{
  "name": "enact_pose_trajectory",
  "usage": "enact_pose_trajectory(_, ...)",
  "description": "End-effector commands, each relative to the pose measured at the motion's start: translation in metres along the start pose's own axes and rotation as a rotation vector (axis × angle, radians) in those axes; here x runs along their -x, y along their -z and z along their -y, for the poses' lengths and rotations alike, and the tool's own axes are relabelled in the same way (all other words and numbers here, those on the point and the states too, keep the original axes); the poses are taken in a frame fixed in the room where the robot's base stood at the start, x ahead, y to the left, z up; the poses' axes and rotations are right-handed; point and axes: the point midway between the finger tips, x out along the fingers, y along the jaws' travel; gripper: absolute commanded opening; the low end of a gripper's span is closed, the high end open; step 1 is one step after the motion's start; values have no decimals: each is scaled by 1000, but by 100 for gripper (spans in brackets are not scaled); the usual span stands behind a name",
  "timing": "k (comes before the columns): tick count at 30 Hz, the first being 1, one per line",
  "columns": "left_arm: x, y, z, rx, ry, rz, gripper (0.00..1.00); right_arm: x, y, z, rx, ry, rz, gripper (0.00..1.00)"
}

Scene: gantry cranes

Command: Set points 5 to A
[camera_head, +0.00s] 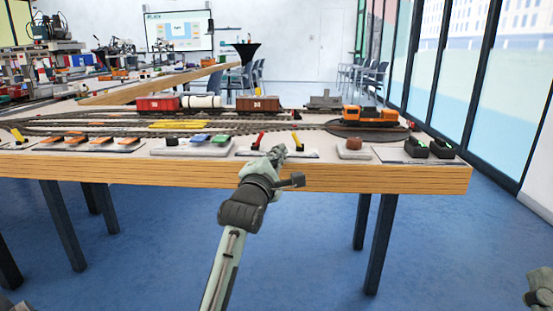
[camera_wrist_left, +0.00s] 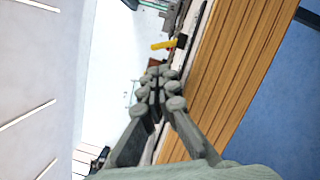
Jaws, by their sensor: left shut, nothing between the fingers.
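A plate with a red lever (camera_head: 258,141) and a yellow lever (camera_head: 296,141) sits near the table's front edge in the head view. Another yellow lever (camera_head: 18,135) stands at the far left; no lever numbers are readable. My left gripper (camera_head: 280,153) is shut and empty at the front edge, between the red and yellow levers in the picture. In the left wrist view the closed fingers (camera_wrist_left: 158,80) point toward the table edge, with a yellow lever (camera_wrist_left: 162,45) beyond them, apart. At the lower right is a cut-off part of my right arm (camera_head: 540,289); its fingers cannot be made out.
Plates with orange switches (camera_head: 75,137) and blue and green buttons (camera_head: 200,138) lie left, a brown knob (camera_head: 353,144) and black boxes (camera_head: 441,149) right. Behind are tracks and an orange locomotive (camera_head: 367,115).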

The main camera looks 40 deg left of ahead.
Motion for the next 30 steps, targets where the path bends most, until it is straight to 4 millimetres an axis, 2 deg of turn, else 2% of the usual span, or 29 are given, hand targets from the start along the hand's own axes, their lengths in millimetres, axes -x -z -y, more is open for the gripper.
enact_pose_trajectory(4, -27, 0, -1, -4, -2, 1, 0, 1, 4, -1, 2, -1, -35, 40)
enact_pose_trajectory(10, -49, 0, 0, -2, -1, 0, 0, 0, 12, -2, 6, 0, -77, 40)
enact_pose_trajectory(26, -54, 0, 0, -4, 0, -1, 0, -1, 14, -2, 7, -1, -85, 40)
enact_pose_trajectory(30, -58, -2, -1, -16, 4, -1, 0, -2, 7, -2, 4, -2, -43, 40)
